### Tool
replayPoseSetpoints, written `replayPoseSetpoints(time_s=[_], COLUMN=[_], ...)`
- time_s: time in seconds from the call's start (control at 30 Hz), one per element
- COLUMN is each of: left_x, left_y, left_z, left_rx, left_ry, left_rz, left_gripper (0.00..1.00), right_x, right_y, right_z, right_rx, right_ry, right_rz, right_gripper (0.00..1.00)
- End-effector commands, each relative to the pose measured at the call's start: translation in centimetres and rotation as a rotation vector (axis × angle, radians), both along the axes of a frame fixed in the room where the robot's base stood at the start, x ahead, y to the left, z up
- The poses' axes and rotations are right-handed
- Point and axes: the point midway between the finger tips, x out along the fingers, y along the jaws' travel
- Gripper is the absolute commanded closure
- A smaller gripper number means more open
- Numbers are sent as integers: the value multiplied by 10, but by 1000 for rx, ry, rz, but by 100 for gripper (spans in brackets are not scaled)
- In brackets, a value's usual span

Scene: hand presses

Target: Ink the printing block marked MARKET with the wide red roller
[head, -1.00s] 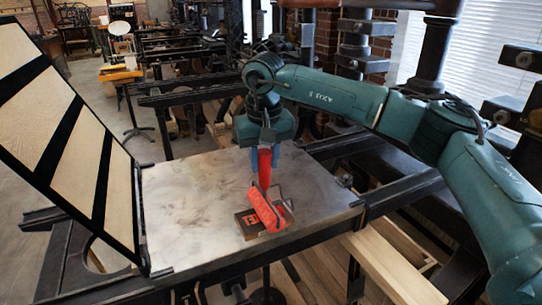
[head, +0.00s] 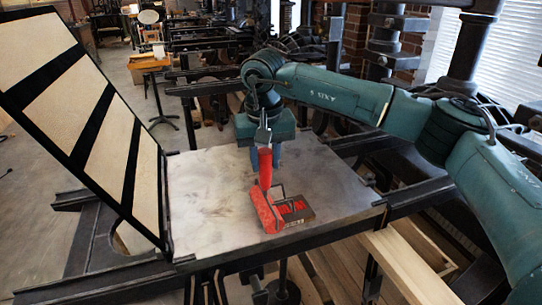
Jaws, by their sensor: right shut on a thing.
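The wide red roller (head: 266,212) hangs upright from my right gripper (head: 266,152), which is shut on its red handle. The roller's cylinder lies at the left end of a dark printing block (head: 309,216). The block lies flat on the metal press bed and shows red raised letters on its face. I cannot read the whole word, as the roller hides the left part. I cannot tell whether the roller touches the letters or sits just beside them. My left gripper is not in view.
The grey press bed (head: 210,190) is bare around the block. A slanted frame with pale panels (head: 55,75) stands open at its left. Dark rails and a pillar of the press stand behind and to the right, close to my right arm.

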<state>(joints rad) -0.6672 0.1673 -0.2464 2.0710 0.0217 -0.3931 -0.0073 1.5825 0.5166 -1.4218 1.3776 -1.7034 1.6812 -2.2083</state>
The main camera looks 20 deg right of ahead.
Motion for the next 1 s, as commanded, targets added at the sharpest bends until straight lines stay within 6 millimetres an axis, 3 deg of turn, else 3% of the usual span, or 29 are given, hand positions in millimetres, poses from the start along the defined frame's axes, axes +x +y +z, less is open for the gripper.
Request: replayPoseSetpoints(time_s=[1.0], left_x=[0], left_y=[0], left_z=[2], left_rx=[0], left_ry=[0], left_rz=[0], left_gripper=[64], right_x=[2], right_y=[-61], right_z=[1], right_rx=[0], right_ry=[-1], right_rz=[-3], right_gripper=[91])
